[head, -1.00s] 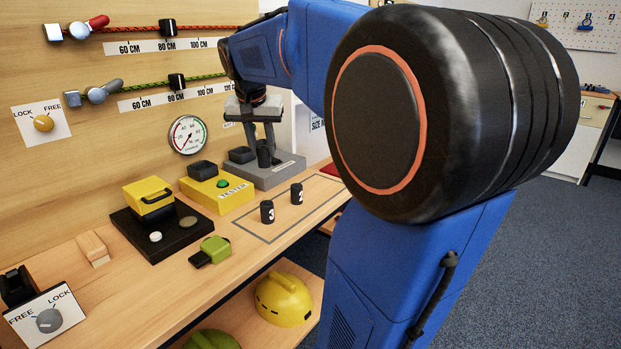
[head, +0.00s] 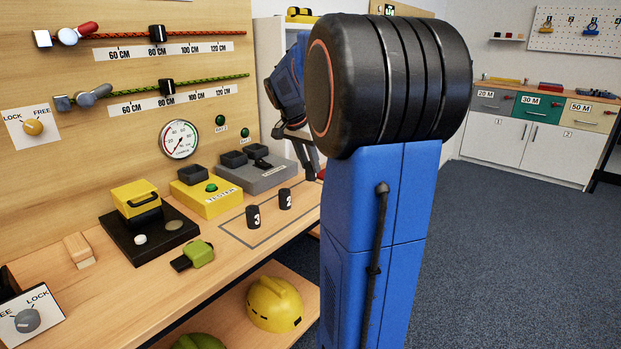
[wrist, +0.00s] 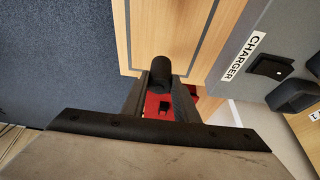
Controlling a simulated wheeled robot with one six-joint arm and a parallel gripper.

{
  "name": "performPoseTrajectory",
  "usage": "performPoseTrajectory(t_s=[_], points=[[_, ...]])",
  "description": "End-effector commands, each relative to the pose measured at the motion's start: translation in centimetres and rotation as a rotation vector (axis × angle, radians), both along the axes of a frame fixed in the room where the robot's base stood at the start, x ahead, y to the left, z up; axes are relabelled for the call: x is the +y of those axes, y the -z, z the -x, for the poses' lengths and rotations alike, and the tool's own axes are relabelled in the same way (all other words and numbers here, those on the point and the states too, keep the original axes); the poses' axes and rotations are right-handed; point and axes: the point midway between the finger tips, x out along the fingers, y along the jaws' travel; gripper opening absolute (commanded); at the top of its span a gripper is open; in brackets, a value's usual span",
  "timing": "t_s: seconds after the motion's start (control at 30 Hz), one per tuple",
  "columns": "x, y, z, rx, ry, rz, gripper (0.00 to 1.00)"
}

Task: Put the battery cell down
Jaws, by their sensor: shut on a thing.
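My gripper (wrist: 160,88) is shut on a black battery cell (wrist: 161,70), held between the fingertips in the wrist view. Two other black cells, cell 3 (head: 253,217) and cell 2 (head: 285,199), stand upright inside the outlined area (head: 236,239) on the bench. In the wrist view the charger (wrist: 245,85) is to the right of the held cell.
A yellow tester (head: 200,199) stands left of the charger. A red object (wrist: 155,103) lies beneath my gripper in the wrist view. A green device (head: 199,254) and a black base (head: 150,239) with a yellow box are nearer. The outlined area right of cell 2 looks bare.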

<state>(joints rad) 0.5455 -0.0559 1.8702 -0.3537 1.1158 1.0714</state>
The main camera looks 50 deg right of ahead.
Motion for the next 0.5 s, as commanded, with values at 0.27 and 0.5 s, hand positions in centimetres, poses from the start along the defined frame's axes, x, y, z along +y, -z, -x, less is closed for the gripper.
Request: performPoseTrajectory(t_s=[0.27,0.5], points=[[0.1,2.1,0.0,0.002,-0.001,-0.001,0.0],[0.0,4.4,0.0,-0.001,-0.001,0.0,0.0]])
